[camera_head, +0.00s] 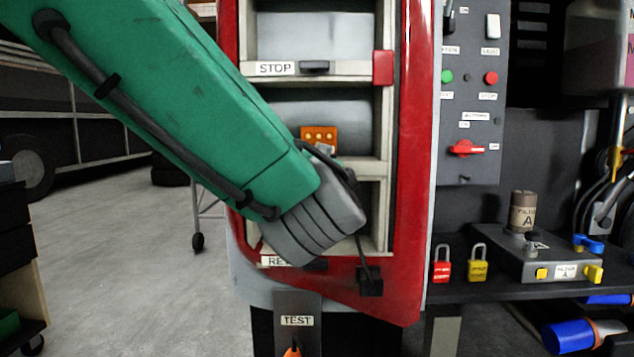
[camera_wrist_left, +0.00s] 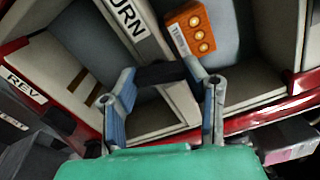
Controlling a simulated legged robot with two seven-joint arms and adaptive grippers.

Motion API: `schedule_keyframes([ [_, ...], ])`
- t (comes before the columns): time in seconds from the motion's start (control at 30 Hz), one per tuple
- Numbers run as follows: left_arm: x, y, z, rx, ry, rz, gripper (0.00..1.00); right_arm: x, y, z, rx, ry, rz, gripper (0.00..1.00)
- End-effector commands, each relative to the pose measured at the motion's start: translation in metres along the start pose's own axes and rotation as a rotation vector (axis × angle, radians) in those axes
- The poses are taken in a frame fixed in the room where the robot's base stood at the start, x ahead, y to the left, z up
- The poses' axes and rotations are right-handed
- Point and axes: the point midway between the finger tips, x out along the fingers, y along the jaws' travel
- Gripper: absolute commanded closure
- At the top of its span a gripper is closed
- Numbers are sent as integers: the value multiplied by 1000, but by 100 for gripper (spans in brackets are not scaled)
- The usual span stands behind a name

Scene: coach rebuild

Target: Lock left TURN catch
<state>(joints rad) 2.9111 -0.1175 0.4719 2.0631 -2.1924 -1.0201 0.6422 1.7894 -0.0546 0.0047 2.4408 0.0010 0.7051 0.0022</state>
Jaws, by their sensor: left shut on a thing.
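The rack is a red-framed unit with stacked openings (camera_head: 385,215). The TURN label (camera_wrist_left: 125,15) is on a pale shelf edge in the left wrist view. The black TURN catch (camera_wrist_left: 158,74) lies beside it, between the fingers of my left gripper (camera_wrist_left: 165,78). The gripper is shut on the catch. Whether the catch is locked cannot be told. In the head view my green left arm hides the TURN label and most of the gripper. My right gripper is in neither view.
The STOP catch (camera_head: 315,67) is above and the REV label (camera_head: 276,260) below. An orange block (camera_head: 319,137) sits in the middle opening. A grey switch panel (camera_head: 470,95) and a bench with red (camera_head: 442,268) and yellow (camera_head: 478,267) padlocks are at right. Open floor lies left.

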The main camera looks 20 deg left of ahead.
Motion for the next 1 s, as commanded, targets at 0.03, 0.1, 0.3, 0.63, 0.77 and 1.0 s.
schedule_keyframes([
  [0.03,-1,4,-2,-34,4,9,89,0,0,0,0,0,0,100],
  [0.1,-1,4,-2,-85,4,9,89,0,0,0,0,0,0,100],
  [0.3,-1,5,-2,-203,3,10,89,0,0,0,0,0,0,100],
  [0.63,-1,6,-2,-294,3,12,89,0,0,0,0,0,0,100],
  [0.77,-1,6,-2,-303,3,13,89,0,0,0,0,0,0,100],
  [1.0,-1,7,-2,-304,3,15,89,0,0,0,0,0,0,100],
])
